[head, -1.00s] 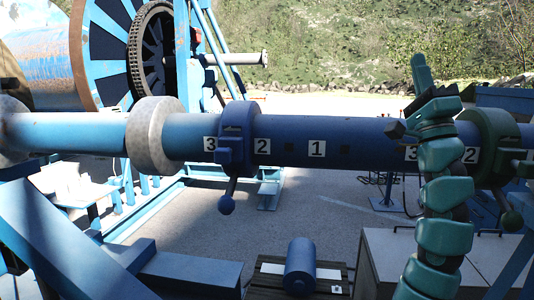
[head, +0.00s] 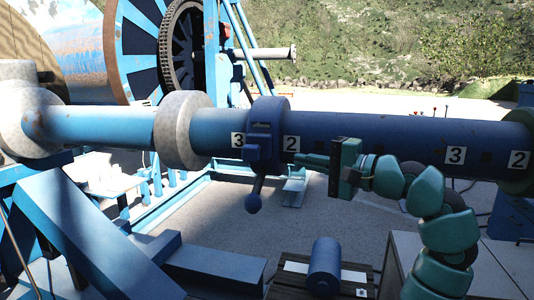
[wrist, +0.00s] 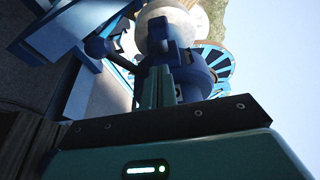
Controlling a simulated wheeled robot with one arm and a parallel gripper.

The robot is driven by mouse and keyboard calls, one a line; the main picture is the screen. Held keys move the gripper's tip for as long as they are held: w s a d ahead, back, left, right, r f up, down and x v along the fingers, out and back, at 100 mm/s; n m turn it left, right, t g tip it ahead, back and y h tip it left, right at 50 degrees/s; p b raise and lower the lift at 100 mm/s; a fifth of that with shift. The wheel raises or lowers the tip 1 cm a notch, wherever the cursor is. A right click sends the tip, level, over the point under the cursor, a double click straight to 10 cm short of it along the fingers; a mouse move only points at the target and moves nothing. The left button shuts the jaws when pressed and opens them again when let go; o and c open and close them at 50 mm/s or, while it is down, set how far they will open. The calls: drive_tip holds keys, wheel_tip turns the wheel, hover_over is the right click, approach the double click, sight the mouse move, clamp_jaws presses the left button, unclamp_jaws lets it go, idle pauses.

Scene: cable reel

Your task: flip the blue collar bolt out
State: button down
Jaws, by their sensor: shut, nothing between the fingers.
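The blue collar (head: 264,125) sits around the blue shaft, between the number plates 3 and 2. Its bolt (head: 256,192) is a blue lever with a ball end, hanging down below the shaft. In the wrist view the collar (wrist: 193,76) is straight ahead, and the ball-ended lever (wrist: 99,46) points to the left. My teal gripper (head: 302,158) lies level in front of the shaft, right of the collar, pointing left at it. Its fingers are together and empty, and seem just short of the collar; contact cannot be told. The fingertips also show in the wrist view (wrist: 161,72).
The blue shaft (head: 400,135) runs across the view, with pale flanges (head: 181,130) left of the collar. Blue beams (head: 90,235) fill the lower left. The ground under the bolt is open.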

sight(257, 157)
drive_tip(key=shift+r, duration=0.1)
idle(0.3)
drive_tip(key=shift+p+x, duration=1.6)
drive_tip(key=shift+x, duration=3.35)
drive_tip(key=s, duration=0.1)
drive_tip(key=s+a, duration=0.1)
drive_tip(key=s, duration=0.1)
drive_tip(key=shift+s+a, duration=0.1)
drive_tip(key=shift+s, duration=0.15)
drive_tip(key=shift+w, duration=0.2)
drive_tip(key=shift+s, duration=0.1)
